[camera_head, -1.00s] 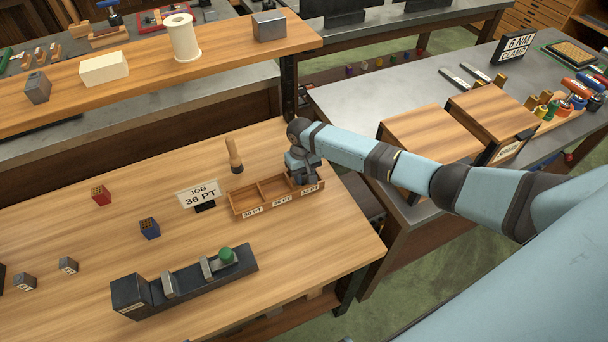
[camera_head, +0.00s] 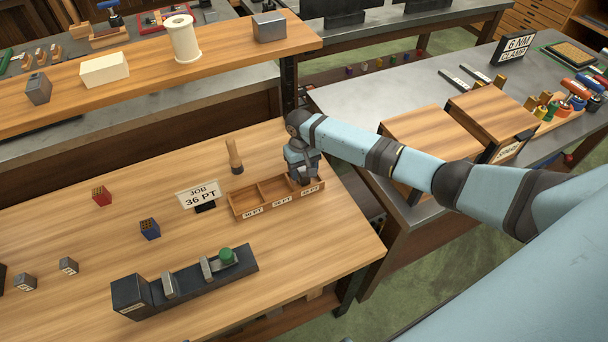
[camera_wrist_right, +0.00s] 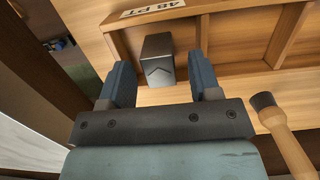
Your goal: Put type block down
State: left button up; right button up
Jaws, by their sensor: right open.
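The tray (camera_head: 237,204) has three compartments with labels on its front and stands on the wooden bench. A grey metal type block (camera_wrist_right: 158,60) is in the tray's rightmost compartment, seen in the right wrist view; the gripper hides it in the head view. My right gripper (camera_head: 306,180) is over that compartment. In the right wrist view my right gripper (camera_wrist_right: 162,82) is open, its fingers apart on either side of the block, with gaps between. My left gripper is not in view.
A wooden-handled tool (camera_head: 234,156) stands behind the tray, and a "JOB 36 PT" sign (camera_head: 199,194) to its left. A dark caster fixture (camera_head: 185,282) with a green knob lies in front. Red (camera_head: 101,195) and blue (camera_head: 149,228) blocks stand left. Bench space between them is clear.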

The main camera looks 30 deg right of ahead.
aim_at(302, 169)
jog(key=r, duration=0.6)
jog(key=w+r, duration=0.1)
jog(key=r, duration=0.1)
jog(key=shift+r, duration=0.4)
jog(key=s+a+f+n+t+y, duration=0.2)
jog(key=s+a+t+y, duration=0.15)
jog(key=s+a, duration=0.4)
jog(key=s+a+f+n+t+y, duration=0.1)
jog(key=s+a+f+t+y, duration=0.1)
jog(key=s+a+t, duration=0.4)
jog(key=shift+t+h, duration=0.45)
jog(key=s+f, duration=0.1)
jog(key=s, duration=0.2)
jog(key=s+f, duration=0.1)
jog(key=s, duration=0.2)
jog(key=s+f, duration=0.1)
jog(key=s, duration=0.2)
jog(key=shift+s+a+f, duration=0.1)
jog(key=shift+f, duration=0.25)
jog(key=s+d, duration=0.1)
jog(key=s, duration=0.1)
jog(key=s+d+f+t, duration=0.1)
jog(key=s, duration=0.2)
jog(key=s+d+t+h, duration=0.1)
jog(key=s, duration=0.1)
jog(key=shift+s+f+n, duration=0.35)
jog(key=shift+n, duration=0.05)
jog(key=shift+r, duration=0.1)
